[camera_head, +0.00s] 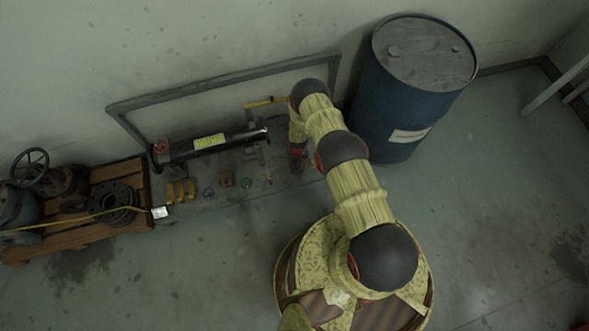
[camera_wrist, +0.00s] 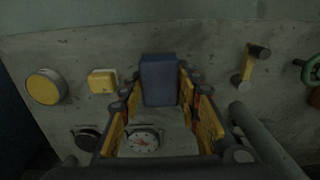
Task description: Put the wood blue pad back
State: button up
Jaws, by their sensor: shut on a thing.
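The blue pad (camera_wrist: 160,82) is a dark blue block, standing upright between my gripper's fingers in the wrist view. My gripper (camera_wrist: 159,98) has yellow-padded fingers along both sides of the pad and is shut on it. In the head view my gripper (camera_head: 298,160) is low beside the wall, partly behind my arm, and the pad cannot be made out there. The wrist view shows a grey, stained surface around the pad; how far the pad is from it I cannot tell.
In the wrist view, a round dial gauge (camera_wrist: 143,139), a yellow square piece (camera_wrist: 103,81), a yellow disc (camera_wrist: 46,87), a yellow-handled piece (camera_wrist: 248,65) and a green wheel (camera_wrist: 311,70) surround my gripper. In the head view, a blue drum (camera_head: 400,110) stands at right and a pallet (camera_head: 118,172) at left.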

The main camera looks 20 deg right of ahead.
aim_at(295, 164)
jog(key=w+f, duration=0.1)
jog(key=w+f+b, duration=0.1)
jog(key=w+f, duration=0.1)
jog(key=shift+a+f+b, duration=0.25)
jog(key=shift+f+b, duration=0.1)
jog(key=shift+f, duration=0.05)
jog(key=shift+f+b, duration=0.6)
jog(key=shift+f, duration=0.85)
jog(key=shift+f, duration=0.15)
jog(key=o, duration=1.2)
